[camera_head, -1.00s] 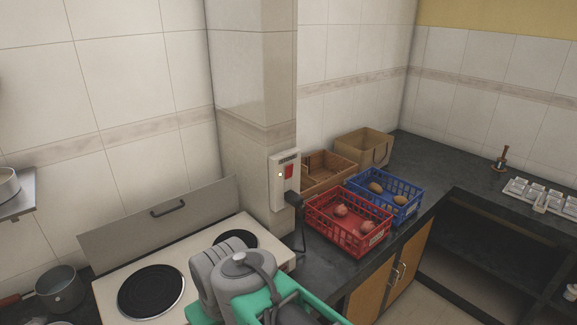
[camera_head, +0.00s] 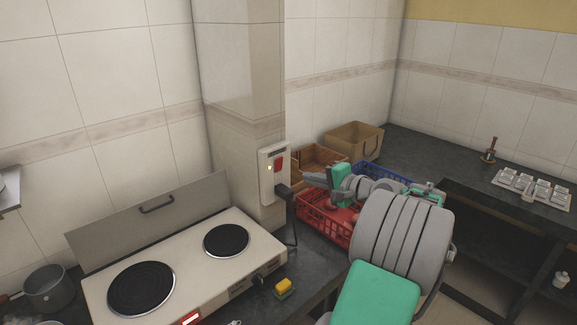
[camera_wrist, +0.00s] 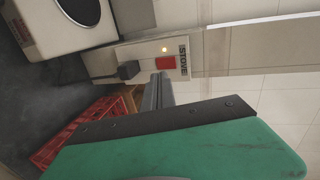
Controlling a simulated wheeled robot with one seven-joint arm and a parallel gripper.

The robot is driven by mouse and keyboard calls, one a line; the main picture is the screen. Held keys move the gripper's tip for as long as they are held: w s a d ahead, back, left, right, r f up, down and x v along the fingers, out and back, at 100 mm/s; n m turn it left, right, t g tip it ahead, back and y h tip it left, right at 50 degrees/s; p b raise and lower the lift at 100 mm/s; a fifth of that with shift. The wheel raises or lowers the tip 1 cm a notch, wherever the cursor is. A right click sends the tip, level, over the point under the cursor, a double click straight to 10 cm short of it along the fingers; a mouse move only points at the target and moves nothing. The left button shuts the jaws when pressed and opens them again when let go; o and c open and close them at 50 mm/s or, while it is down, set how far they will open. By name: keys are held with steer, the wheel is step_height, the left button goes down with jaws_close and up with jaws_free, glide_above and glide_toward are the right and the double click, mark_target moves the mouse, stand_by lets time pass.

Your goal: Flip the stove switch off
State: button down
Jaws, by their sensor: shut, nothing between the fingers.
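The stove switch is a red rocker (camera_head: 278,163) on a pale wall plate (camera_head: 267,188) fixed to the tiled pillar, with a small lit lamp beside the rocker. In the wrist view the red rocker (camera_wrist: 166,63) shows close to the word STOVE. A black plug sits in the lower part of the plate. My gripper (camera_head: 308,179) is shut and empty, a little to the right of the plate in the head view. In the wrist view its fingers (camera_wrist: 160,78) point toward the rocker; I cannot tell whether they touch it.
The white stove (camera_head: 190,262) with two black hotplates stands at left. A yellow sponge (camera_head: 284,287) lies on the counter. Red (camera_head: 325,219) and blue (camera_head: 372,170) crates and a cardboard box (camera_head: 353,140) stand behind my arm. The plug's cord hangs beside the plate.

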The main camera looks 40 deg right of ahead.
steer(key=shift+s+d+r+m+t, duration=0.15)
steer(key=shift+s+d+m, duration=0.1)
steer(key=shift+s+d, duration=0.25)
steer(key=shift+s+d+r+m+t, duration=0.15)
steer(key=shift+s+d+m, duration=0.1)
steer(key=shift+s+d, duration=0.15)
steer(key=shift+w, duration=0.15)
steer(key=p, duration=0.4)
glide_toward(280, 161)
steer(key=w, duration=0.3)
steer(key=w+f, duration=0.1)
steer(key=w, duration=0.2)
steer(key=shift+w+a+f, duration=0.1)
steer(key=shift+w+f, duration=0.05)
steer(key=shift+f, duration=0.05)
